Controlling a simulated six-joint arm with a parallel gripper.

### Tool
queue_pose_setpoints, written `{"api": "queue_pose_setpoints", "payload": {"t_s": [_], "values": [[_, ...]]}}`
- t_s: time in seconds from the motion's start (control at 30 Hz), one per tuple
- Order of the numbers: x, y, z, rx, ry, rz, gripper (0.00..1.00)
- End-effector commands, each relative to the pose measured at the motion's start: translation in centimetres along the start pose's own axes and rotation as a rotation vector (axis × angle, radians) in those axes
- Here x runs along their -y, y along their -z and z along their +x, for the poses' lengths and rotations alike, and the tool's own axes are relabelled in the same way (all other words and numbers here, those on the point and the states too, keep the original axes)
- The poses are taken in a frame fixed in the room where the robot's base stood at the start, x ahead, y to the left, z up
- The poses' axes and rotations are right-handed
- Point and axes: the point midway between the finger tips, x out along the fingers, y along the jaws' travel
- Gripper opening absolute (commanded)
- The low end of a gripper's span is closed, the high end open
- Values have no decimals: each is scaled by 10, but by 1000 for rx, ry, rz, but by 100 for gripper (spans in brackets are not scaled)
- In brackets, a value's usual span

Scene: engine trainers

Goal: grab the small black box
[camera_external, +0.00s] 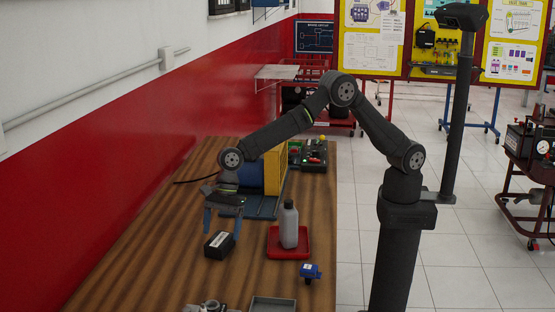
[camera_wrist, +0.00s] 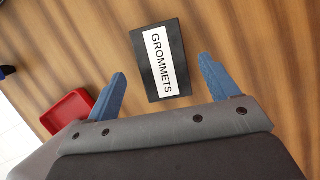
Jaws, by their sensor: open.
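The small black box (camera_external: 214,246) lies on the wooden table in the external view. In the wrist view the same box (camera_wrist: 182,56) shows a white label reading "GROMMETS". My gripper (camera_external: 223,225) has blue fingers pointing down and is just above the box in the external view. In the wrist view my gripper (camera_wrist: 162,77) is open, with one finger on each side of the lower end of the box. Nothing is between the fingers in a grip. I cannot tell the exact height of the fingertips over the box.
A red tray (camera_external: 296,253) with a grey bottle (camera_external: 289,224) stands right of the box. A blue item (camera_external: 310,271) and a grey tray (camera_external: 273,304) are nearer the front. A yellow and blue unit (camera_external: 274,172) stands behind. Bare wood surrounds the box.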

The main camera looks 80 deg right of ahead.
Motion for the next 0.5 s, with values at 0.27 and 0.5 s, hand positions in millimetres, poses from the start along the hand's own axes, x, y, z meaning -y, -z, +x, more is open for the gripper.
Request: {"api": "queue_pose_setpoints", "payload": {"t_s": [0.27,0.5], "values": [[3,3,39,-1,-1,1,80],[3,2,41,0,0,0,80]]}}
